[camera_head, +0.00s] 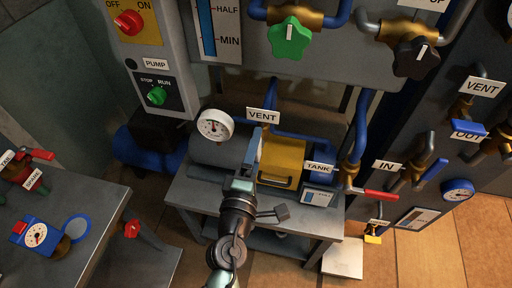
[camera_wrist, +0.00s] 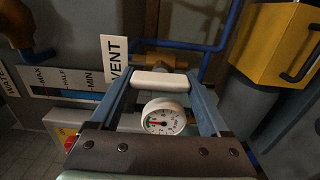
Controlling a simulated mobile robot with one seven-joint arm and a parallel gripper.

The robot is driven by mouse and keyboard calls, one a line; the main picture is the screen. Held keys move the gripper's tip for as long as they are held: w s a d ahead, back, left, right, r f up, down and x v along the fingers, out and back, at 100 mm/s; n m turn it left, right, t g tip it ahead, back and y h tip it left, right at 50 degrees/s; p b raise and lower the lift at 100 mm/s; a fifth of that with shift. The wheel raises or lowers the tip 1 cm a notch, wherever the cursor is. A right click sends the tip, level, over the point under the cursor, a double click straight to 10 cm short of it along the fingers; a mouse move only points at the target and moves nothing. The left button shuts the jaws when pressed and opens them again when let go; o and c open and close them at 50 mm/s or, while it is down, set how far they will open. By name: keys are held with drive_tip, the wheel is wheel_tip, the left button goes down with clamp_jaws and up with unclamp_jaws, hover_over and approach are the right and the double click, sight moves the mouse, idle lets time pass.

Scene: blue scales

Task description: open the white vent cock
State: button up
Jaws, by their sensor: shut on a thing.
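The white handle of the vent cock (camera_wrist: 160,83) lies level across the middle of the wrist view, between my two blue fingers. My gripper (camera_wrist: 162,90) is shut on this handle, with one finger at each end. The cock's brass body (camera_wrist: 165,60) shows just behind the handle, joined to a blue pipe. The white VENT label (camera_wrist: 114,60) stands beside the left finger. In the head view my gripper (camera_head: 252,152) is below the VENT label (camera_head: 262,115), beside the yellow box. There, the handle is mostly hidden by my fingers.
A round white gauge (camera_wrist: 163,116) sits close between my fingers; it also shows in the head view (camera_head: 215,125). The yellow box (camera_head: 283,160) with a dark handle is close on the right. A red-handled IN valve (camera_head: 378,193) stands farther right. The grey bench (camera_head: 190,192) is below.

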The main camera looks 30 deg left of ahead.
drive_tip(key=o, duration=1.2)
drive_tip(key=shift+s, duration=0.15)
drive_tip(key=shift+b+v, duration=2.15)
drive_tip(key=shift+v, duration=4.25)
